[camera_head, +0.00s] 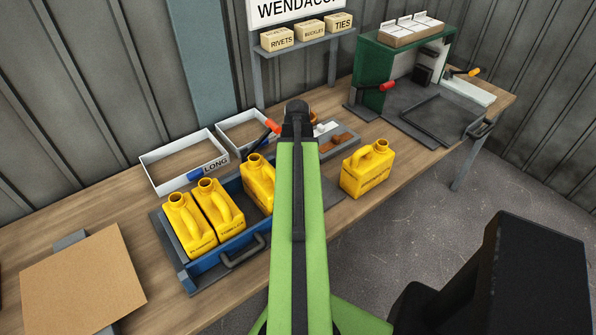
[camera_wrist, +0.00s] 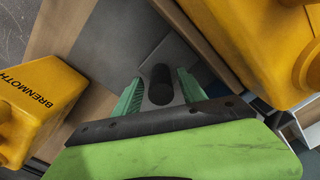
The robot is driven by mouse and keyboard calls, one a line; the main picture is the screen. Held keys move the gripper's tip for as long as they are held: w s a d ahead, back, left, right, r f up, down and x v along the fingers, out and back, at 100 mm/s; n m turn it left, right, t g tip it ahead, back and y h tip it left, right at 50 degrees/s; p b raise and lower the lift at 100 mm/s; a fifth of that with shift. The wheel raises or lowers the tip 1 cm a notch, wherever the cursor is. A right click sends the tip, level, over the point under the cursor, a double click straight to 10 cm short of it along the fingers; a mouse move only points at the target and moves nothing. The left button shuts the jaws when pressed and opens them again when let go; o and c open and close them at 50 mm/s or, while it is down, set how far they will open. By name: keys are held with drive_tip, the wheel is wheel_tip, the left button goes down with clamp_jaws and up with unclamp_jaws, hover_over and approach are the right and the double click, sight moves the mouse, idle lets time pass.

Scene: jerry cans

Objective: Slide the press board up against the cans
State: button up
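Three yellow cans stand in the blue tray (camera_head: 187,276): two side by side at its left end (camera_head: 185,222) (camera_head: 217,204) and a third (camera_head: 257,183) further right. A fourth yellow can (camera_head: 367,170) stands outside the tray on the right. In the wrist view, yellow cans flank my gripper (camera_wrist: 160,88), one at left (camera_wrist: 40,105) and one at right (camera_wrist: 270,45). My green fingers are apart, with a black upright knob (camera_wrist: 160,84) between them and small gaps at its sides. A grey board (camera_wrist: 108,42), apparently the press board, lies below. My arm hides the gripper in the head view.
White bins (camera_head: 184,160) stand behind the tray. A cardboard sheet (camera_head: 82,280) lies at left. A small parts tray (camera_head: 338,143) lies behind the arm. A green bench station (camera_head: 405,45) with a red-handled tool is at right. The shelf (camera_head: 305,45) holds labelled boxes.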

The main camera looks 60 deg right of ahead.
drive_tip(key=shift+r+p, duration=0.65)
wheel_tip(320, 180, up, 16)
drive_tip(key=p, duration=1.6)
